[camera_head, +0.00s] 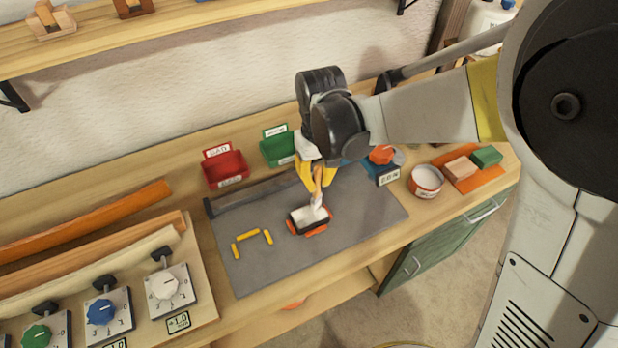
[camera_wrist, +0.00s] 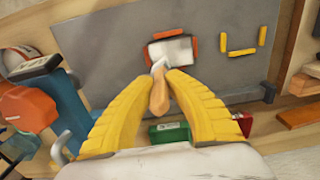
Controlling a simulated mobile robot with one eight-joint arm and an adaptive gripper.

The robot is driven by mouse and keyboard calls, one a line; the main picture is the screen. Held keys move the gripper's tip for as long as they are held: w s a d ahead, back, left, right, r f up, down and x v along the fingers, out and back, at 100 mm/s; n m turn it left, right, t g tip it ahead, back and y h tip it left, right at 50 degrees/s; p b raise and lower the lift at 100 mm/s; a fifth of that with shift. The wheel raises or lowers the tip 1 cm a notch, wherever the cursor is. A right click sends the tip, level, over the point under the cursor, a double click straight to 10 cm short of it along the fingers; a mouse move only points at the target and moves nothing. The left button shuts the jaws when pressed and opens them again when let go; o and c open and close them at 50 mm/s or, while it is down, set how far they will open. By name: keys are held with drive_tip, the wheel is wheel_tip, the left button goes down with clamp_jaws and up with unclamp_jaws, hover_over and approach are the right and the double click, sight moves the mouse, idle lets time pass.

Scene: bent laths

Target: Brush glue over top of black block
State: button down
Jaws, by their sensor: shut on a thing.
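The black block (camera_head: 293,222) lies on the grey mat (camera_head: 365,215) between orange holders (camera_head: 316,231). A white layer covers most of its top, and dark shows along its edges. In the wrist view the block's top (camera_wrist: 178,50) looks mostly white, framed by the orange holders (camera_wrist: 195,42). My gripper (camera_head: 316,172) has yellow fingers shut on a brush with a wooden handle (camera_wrist: 160,97). The brush's pale head (camera_wrist: 159,66) is at the block's near edge in the wrist view. I cannot tell whether it touches the top.
Yellow strips (camera_head: 247,237) mark an empty spot on the mat. A red bin (camera_head: 225,171) and a green bin (camera_head: 277,150) stand behind. A white tub with a red rim (camera_head: 426,181) stands to the right, near a wooden block (camera_head: 460,169) and a green block (camera_head: 486,157). Dials (camera_head: 165,287) stand at left.

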drive_tip(key=shift+w+d, duration=0.35)
drive_tip(key=shift+d, duration=0.2)
drive_tip(key=shift+s+a, duration=2.05)
drive_tip(key=shift+a, duration=1.3)
drive_tip(key=shift+w+d+b, duration=0.15)
drive_tip(key=shift+w+d, duration=0.55)
drive_tip(key=shift+d, duration=0.4)
drive_tip(key=shift+w+d+b, duration=0.1)
drive_tip(key=shift+w+d, duration=0.55)
drive_tip(key=shift+d, duration=0.5)
drive_tip(key=shift+w+d+b, duration=0.15)
drive_tip(key=shift+w+d, duration=0.55)
drive_tip(key=shift+d, duration=0.4)
drive_tip(key=shift+r, duration=0.1)
drive_tip(key=shift+r+p, duration=2.15)
drive_tip(key=shift+r, duration=0.8)
drive_tip(key=shift+r+p, duration=1.1)
drive_tip(key=shift+r, duration=0.4)
